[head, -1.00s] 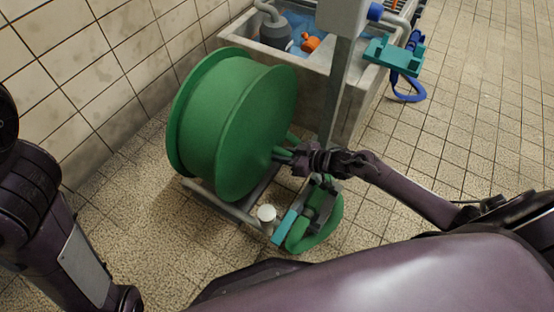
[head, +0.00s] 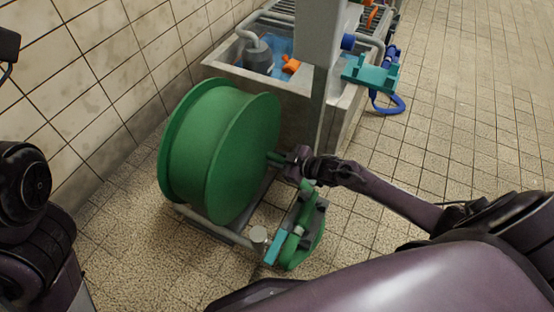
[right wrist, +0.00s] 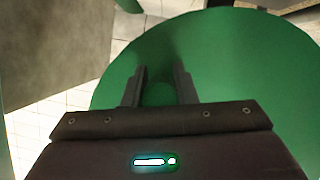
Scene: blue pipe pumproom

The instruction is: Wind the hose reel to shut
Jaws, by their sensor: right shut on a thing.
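The large green hose reel (head: 222,150) stands upright on a low metal frame (head: 215,228) by the left wall. Its crank handle (head: 273,157) sticks out from the right face of the drum. My right gripper (head: 287,160) is at this handle and shut on it. In the right wrist view the two fingers (right wrist: 160,88) stand on either side of a green round part, with the green reel disc (right wrist: 225,60) behind. My left arm shows at the left edge; its gripper is not clearly in view.
A stone trough (head: 300,90) and grey post (head: 318,110) stand behind the reel. A teal bracket (head: 370,75) hangs farther right. The tiled floor at right is clear.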

